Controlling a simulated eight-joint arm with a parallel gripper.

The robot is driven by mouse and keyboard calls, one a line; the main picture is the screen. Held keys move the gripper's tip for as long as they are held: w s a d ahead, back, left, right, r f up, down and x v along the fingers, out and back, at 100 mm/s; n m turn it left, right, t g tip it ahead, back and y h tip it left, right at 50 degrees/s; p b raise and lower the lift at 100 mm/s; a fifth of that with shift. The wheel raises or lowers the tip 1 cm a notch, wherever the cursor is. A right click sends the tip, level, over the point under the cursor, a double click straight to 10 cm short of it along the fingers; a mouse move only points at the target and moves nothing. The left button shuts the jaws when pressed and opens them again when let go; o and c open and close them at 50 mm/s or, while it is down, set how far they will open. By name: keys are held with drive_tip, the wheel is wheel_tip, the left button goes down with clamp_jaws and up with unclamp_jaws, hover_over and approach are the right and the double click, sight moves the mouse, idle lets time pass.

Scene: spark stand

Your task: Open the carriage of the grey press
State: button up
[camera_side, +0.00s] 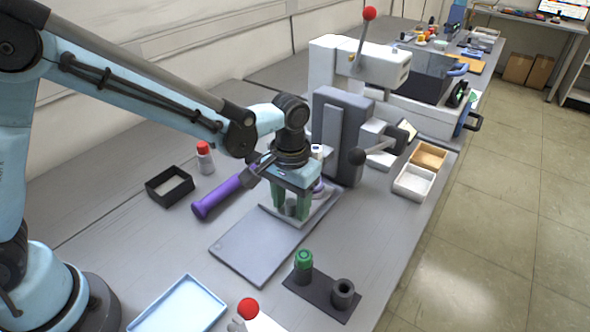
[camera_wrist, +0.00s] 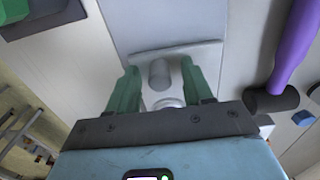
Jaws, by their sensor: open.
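A lighter carriage (camera_side: 325,205) sits on the plate at the foot of the column, partly hidden by my gripper. In the wrist view, a short grey peg (camera_wrist: 158,74) rises by the carriage's raised edge (camera_wrist: 185,52). My gripper (camera_side: 291,210) points down over the carriage. Its green fingers are open on either side of the peg; contact cannot be told.
A purple-handled tool (camera_side: 218,197) lies close left of my gripper. A black frame (camera_side: 169,186) and red-capped bottle (camera_side: 205,158) are behind it. A dark holder (camera_side: 320,293) with a green piece stands in front. A white machine and divided tray (camera_side: 414,182) are right.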

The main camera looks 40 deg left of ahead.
clamp_jaws()
drive_tip(key=shift+s, duration=0.15)
drive_tip(key=s, duration=1.3)
drive_tip(key=shift+s, duration=0.15)
unclamp_jaws()
drive_tip(key=shift+r, duration=0.15)
wheel_tip(320, 180, up, 12)
idle(0.5)
